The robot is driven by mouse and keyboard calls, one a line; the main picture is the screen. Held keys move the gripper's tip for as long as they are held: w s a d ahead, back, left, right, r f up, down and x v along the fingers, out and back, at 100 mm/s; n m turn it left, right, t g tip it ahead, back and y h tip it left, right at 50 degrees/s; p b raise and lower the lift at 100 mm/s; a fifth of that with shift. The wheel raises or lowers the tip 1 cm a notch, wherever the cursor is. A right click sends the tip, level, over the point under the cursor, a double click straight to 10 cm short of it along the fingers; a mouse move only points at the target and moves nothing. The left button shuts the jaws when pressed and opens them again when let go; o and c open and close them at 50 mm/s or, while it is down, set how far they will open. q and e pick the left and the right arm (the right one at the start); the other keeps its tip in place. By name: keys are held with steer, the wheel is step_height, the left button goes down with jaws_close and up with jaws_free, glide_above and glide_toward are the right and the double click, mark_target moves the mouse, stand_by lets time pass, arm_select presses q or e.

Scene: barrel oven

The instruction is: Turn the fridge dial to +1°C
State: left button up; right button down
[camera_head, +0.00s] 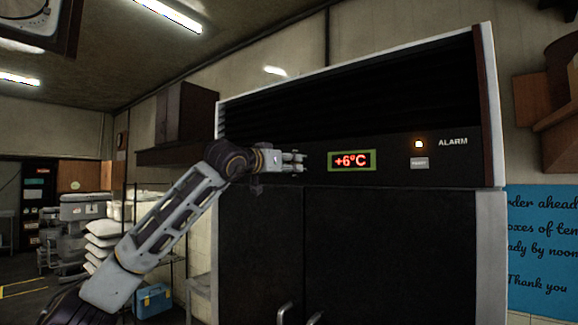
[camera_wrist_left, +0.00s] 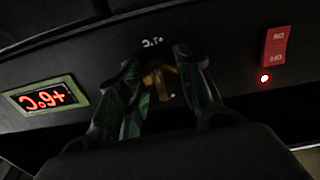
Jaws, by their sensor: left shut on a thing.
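The fridge (camera_head: 350,110) is a tall dark cabinet with a control panel across its upper front. Its framed display (camera_head: 352,160) glows red and reads +6°C; it shows upside down in the left wrist view (camera_wrist_left: 46,97). My left gripper (camera_head: 300,160) is at the panel, left of the display. In the left wrist view, its green-and-black fingers (camera_wrist_left: 157,75) are shut on the brass-coloured dial (camera_wrist_left: 160,82), partly hidden between them. A small white upside-down label (camera_wrist_left: 153,43), apparently +1°C, is by the fingertips. My right gripper is not in view.
An ALARM label (camera_head: 453,141) and lit orange lamp (camera_head: 419,144) are at the panel's right. A red ON/OFF switch (camera_wrist_left: 276,47) with a red light is in the left wrist view. Two door handles (camera_head: 285,313) are below. A blue sign (camera_head: 542,250) hangs at right.

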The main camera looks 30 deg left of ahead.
arm_select(q)
steer(key=shift+w+d+f+m, duration=0.1)
steer(key=shift+f+m, duration=0.3)
steer(key=shift+m, duration=0.1)
steer(key=o, duration=1)
steer(key=shift+r, duration=0.15)
steer(key=shift+s+a, duration=0.2)
steer(key=shift+s, duration=1.85)
steer(key=shift+s+a, duration=0.15)
steer(key=shift+s, duration=1.85)
steer(key=shift+s+a, duration=0.2)
steer(key=shift+s, duration=1.85)
